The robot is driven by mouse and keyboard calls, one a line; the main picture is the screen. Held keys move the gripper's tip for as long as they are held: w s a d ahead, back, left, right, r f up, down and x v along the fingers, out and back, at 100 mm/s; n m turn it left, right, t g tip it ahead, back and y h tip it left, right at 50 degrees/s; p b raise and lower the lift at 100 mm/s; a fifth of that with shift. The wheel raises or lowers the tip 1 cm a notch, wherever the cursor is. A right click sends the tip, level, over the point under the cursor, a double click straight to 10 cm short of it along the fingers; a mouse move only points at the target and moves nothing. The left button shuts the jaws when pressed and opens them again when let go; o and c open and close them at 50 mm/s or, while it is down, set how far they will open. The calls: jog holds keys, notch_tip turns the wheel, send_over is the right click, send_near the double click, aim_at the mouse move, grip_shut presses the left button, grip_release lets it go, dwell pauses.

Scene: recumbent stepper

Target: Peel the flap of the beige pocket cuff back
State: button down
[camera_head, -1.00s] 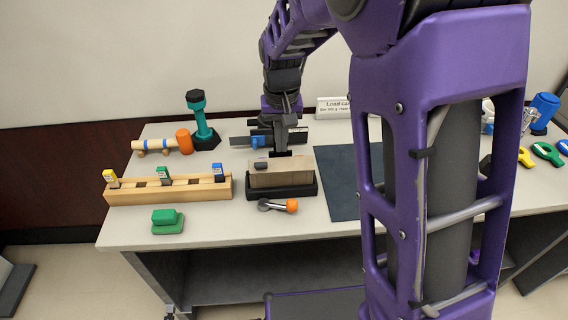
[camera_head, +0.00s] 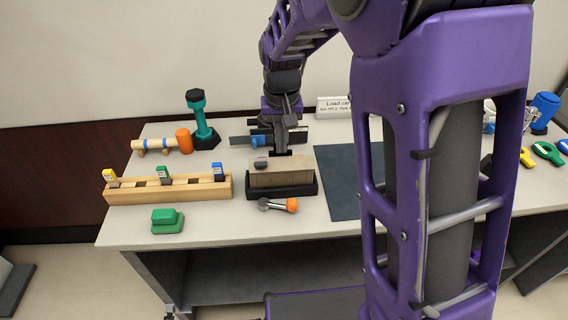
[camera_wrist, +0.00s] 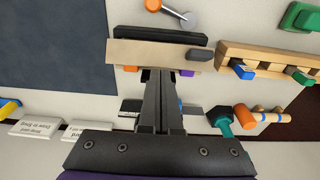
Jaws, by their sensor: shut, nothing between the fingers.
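The beige pocket cuff (camera_head: 283,177) sits on a black base near the front middle of the table, with a dark tab (camera_head: 261,165) at its upper left. In the wrist view the beige cuff (camera_wrist: 145,53) lies along the black base, with the tab (camera_wrist: 200,54) at its right end. My gripper (camera_head: 281,153) is at the cuff's back upper edge. In the wrist view my gripper (camera_wrist: 162,73) has its fingers together, with the tips at the cuff's edge. I cannot tell whether they touch it. The flap's edge is not clearly distinguishable.
A wooden rack (camera_head: 190,187) with colored pieces stands left. A green block (camera_head: 167,221) is in front of the rack. A dark mat (camera_head: 342,181) lies right. A teal dumbbell-like stand (camera_head: 203,125) is behind left.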

jog(key=shift+s+f+b, duration=0.25)
jog(key=shift+f+b, duration=0.1)
jog(key=shift+f, duration=0.15)
jog(key=shift+s+f+b, duration=0.25)
jog(key=shift+f+b, duration=0.05)
jog(key=shift+f, duration=0.2)
jog(key=shift+r, duration=0.1)
jog(key=shift+s, duration=0.2)
jog(key=shift+s, duration=0.35)
jog(key=shift+w+r+p, duration=0.35)
jog(key=shift+r+p, duration=0.25)
jog(key=shift+p, duration=0.1)
jog(key=shift+s+r+p, duration=0.15)
jog(key=shift+r+p, duration=1)
jog(key=shift+r, duration=0.3)
jog(key=shift+s+r+p, duration=0.15)
jog(key=shift+r+p, duration=1)
jog(key=shift+r, duration=0.3)
